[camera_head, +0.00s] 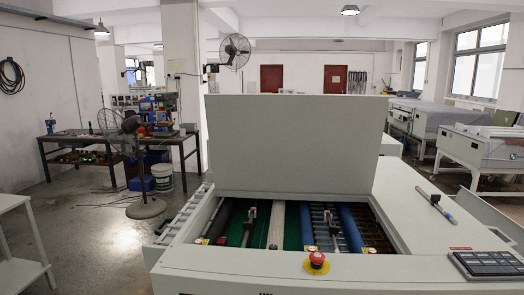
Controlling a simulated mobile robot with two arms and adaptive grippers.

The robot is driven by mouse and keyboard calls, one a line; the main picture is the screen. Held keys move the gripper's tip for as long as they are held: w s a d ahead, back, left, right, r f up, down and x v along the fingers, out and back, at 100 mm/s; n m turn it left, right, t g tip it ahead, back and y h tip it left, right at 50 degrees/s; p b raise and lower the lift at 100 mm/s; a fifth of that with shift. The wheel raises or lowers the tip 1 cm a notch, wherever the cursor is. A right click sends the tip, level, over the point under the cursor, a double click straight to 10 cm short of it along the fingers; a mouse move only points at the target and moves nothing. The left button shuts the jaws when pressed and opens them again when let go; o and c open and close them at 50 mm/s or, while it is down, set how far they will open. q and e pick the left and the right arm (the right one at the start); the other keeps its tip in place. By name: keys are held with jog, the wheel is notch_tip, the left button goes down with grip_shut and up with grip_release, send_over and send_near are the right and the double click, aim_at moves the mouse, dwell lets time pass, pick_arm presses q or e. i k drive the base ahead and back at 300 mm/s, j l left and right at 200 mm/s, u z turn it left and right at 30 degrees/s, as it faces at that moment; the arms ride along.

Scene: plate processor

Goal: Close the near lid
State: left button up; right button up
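A large pale grey lid (295,142) stands upright, raised, at the back of the plate processor's opening. Its broad flat face is toward me. The plate processor's pale body (350,272) fills the lower part of the view. Its opening (290,226) is uncovered and shows blue, white and dark rollers over a green bed. I see only this one raised lid; anything directly behind it is hidden. Neither of my grippers is in view.
A red emergency button (317,261) sticks up from the front edge. A keypad (490,263) sits at the right front, and a pen-like tool (436,207) lies on the right top. A white table (22,245) stands at the left. Floor between them is clear.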

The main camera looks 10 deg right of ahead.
aim_at(302, 142)
jog(key=i+j+u, duration=0.25)
jog(key=j+u, duration=0.25)
jog(key=i+j+u, duration=0.2)
jog(key=i+u, duration=0.25)
jog(key=i+j+u, duration=0.2)
jog(key=u, duration=0.3)
jog(key=i+j+u, duration=0.1)
jog(key=i, duration=0.8)
jog(key=i+l+z, duration=0.1)
jog(key=i+z, duration=0.7)
jog(key=i+j+z, duration=0.1)
jog(key=i+z, duration=0.55)
jog(key=z, duration=0.15)
jog(key=i+z, duration=0.3)
jog(key=z, duration=0.15)
jog(key=i+j+z, duration=0.1)
jog(key=i+z, duration=0.15)
jog(key=z, duration=0.15)
jog(key=i+j+z, duration=0.25)
jog(key=z, duration=0.15)
jog(key=i+j+z, duration=0.2)
jog(key=z, duration=0.25)
jog(key=i+j+z, duration=0.15)
jog(key=j+z, duration=0.25)
jog(key=i+j+z, duration=0.25)
jog(key=j+z, duration=0.2)
jog(key=i+j+z, duration=0.15)
jog(key=j+z, duration=1.25)
jog(key=j, duration=0.15)
jog(key=k+l+u, duration=0.05)
